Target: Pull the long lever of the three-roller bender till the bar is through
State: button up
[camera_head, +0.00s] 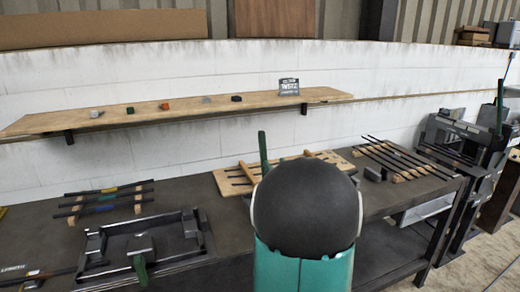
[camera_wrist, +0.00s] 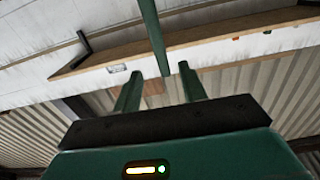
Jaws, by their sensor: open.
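In the wrist view a long green lever (camera_wrist: 153,38) runs down from the top edge. Its free end lies between the two green fingertips of my open gripper (camera_wrist: 160,70), with a gap on each side. I cannot tell how deep it sits between them, and no contact shows. In the head view a green lever (camera_head: 263,148) stands upright just behind the dark dome of my arm. The arm hides its lower part, my gripper and whatever the lever is mounted on. The rollers and the bar in them cannot be made out.
The dark bench (camera_head: 222,225) carries a black frame with a short green handle (camera_head: 140,270), bars on wooden blocks (camera_head: 138,208), a slotted wooden board (camera_head: 232,183) and a rack of dark rods (camera_head: 400,160). A wooden shelf (camera_head: 180,112) hangs behind. A dark machine (camera_head: 460,135) stands right.

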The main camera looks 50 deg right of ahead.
aim_at(261, 149)
jog(key=x, duration=1.3)
jog(key=shift+d, duration=0.2)
grip_shut()
